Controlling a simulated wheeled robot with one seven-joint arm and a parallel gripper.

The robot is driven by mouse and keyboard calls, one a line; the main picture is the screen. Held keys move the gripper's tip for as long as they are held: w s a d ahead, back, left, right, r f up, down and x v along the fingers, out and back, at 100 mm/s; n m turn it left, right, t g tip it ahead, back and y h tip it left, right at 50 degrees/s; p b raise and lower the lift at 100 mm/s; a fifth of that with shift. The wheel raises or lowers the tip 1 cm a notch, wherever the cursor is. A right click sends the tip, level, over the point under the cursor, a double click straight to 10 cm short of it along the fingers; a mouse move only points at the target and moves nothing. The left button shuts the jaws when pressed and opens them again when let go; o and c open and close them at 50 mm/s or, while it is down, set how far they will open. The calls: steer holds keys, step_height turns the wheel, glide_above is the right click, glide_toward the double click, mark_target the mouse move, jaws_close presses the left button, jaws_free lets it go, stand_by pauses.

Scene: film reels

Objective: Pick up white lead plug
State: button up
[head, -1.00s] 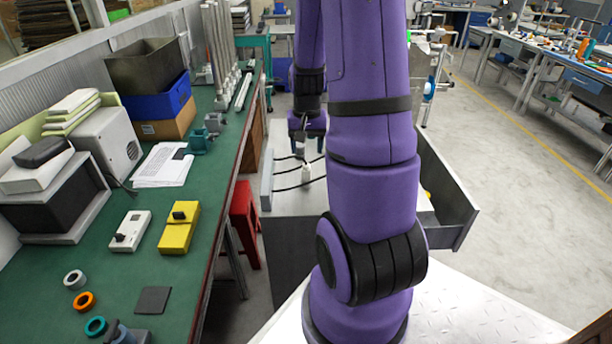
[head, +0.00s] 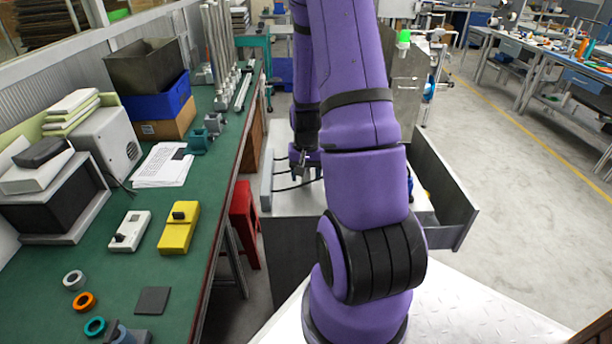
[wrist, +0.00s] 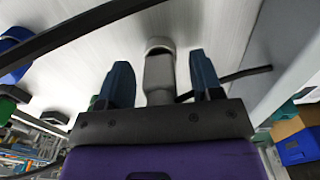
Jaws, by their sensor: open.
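In the head view my gripper (head: 303,160) is low over a white-topped cabinet (head: 273,224), partly hidden by my arm. I cannot make out the plug there.
Black cables (wrist: 85,30) run across the white surface around the plug. An open drawer (head: 446,185) juts out at the cabinet's right. A green-topped workbench (head: 215,165) and a red stool (head: 243,225) stand to the left.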

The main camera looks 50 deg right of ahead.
steer(key=shift+f, duration=0.35)
steer(key=c, duration=1)
steer(key=shift+r, duration=0.1)
